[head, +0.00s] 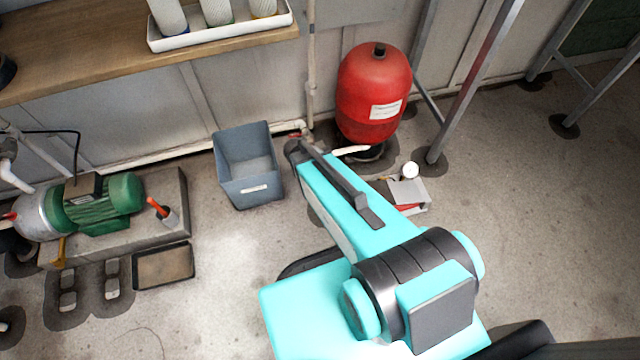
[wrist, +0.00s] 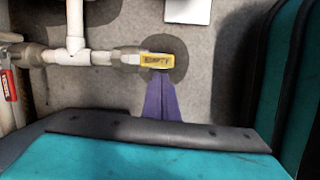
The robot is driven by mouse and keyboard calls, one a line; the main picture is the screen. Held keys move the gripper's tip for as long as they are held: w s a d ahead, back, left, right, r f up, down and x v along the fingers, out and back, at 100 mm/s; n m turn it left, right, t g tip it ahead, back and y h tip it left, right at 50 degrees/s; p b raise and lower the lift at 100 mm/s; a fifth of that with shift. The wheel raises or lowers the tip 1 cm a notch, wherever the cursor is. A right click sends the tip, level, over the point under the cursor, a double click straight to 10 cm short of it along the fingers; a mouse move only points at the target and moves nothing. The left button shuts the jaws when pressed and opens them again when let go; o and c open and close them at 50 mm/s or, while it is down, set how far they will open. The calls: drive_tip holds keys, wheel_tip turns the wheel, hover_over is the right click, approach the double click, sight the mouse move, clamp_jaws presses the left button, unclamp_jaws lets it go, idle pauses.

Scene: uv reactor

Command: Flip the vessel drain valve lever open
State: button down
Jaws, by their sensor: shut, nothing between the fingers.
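The red vessel (head: 375,90) stands upright by the wall in the head view. In the wrist view, a white pipe (wrist: 98,57) runs across the upper left with a tee in it. At its right end is a grey fitting (wrist: 130,57) with a yellow lever-like piece (wrist: 157,60) lettered "EMPTY", lying along the pipe. A red lettered handle (wrist: 8,85) shows at the left edge. I cannot tell for sure which is the drain lever. My gripper (wrist: 160,75) is shut and empty, its purple fingertips just below the yellow piece; contact is unclear. My arm hides it in the head view.
A grey-blue bin (head: 230,190) stands left of my arm. A green pump (head: 105,200) sits on a plinth further left. Metal legs (head: 470,85) and a small white box (head: 408,192) are to the right. Bare floor lies at far right.

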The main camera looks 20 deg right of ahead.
drive_tip(key=a+r+p, duration=0.2)
drive_tip(key=a+r, duration=0.3)
drive_tip(key=r, duration=0.4)
drive_tip(key=shift+w+a+r, duration=0.25)
drive_tip(key=shift+a+r, duration=0.1)
drive_tip(key=shift+a, duration=0.05)
drive_tip(key=shift+p, duration=0.3)
drive_tip(key=s+d+r+m+g+y+p, duration=0.1)
drive_tip(key=s+r+m+p, duration=0.3)
drive_tip(key=s+m+p, duration=0.4)
drive_tip(key=s+d+r+m+g+y+p, duration=0.1)
drive_tip(key=s+r+m+g+p, duration=0.2)
drive_tip(key=s+m+p, duration=0.5)
drive_tip(key=shift+s+d+r+g+y+p, duration=0.15)
drive_tip(key=shift+s+r+g+y+p, duration=0.45)
drive_tip(key=shift+s, duration=2.65)
